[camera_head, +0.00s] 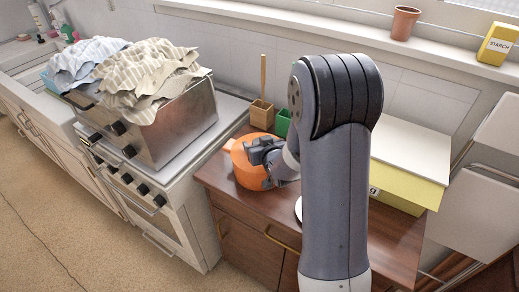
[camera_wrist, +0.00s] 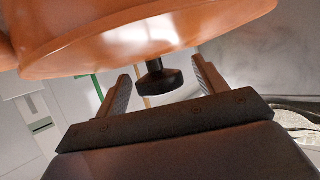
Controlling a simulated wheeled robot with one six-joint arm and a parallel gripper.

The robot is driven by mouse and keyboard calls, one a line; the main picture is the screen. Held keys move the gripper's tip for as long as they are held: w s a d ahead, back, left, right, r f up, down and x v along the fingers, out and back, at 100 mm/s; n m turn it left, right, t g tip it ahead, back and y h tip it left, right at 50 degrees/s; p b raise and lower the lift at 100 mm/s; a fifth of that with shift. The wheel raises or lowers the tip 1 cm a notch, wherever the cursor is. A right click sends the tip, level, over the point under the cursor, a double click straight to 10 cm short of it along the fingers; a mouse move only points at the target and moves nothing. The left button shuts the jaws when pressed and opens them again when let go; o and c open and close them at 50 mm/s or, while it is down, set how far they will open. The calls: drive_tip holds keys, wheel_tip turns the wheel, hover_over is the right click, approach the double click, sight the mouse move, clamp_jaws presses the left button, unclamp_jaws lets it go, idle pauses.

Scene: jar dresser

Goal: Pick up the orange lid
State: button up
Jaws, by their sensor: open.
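The orange lid (camera_wrist: 150,38) fills the top of the wrist view, with its black knob (camera_wrist: 158,80) pointing towards my gripper. My gripper (camera_wrist: 161,69) is open, with one finger on each side of the knob. Gaps show between the knob and both fingers, so it is not clasped. In the head view a round orange thing (camera_head: 243,172) stands on the brown dresser (camera_head: 385,240) near its left end. My gripper (camera_head: 262,154) is at it there and hides part of it. The lid's border with anything beneath is unclear in that view.
A wooden holder (camera_head: 262,114) and a green one (camera_head: 282,123) stand behind the orange thing. A yellow box (camera_head: 400,188) with a white top is at right. A white round edge (camera_head: 298,209) is mostly hidden by my arm. A stove (camera_head: 170,190) stands left of the dresser.

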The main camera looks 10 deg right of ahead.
drive_tip(key=shift+c, duration=0.5)
drive_tip(key=c, duration=1.1)
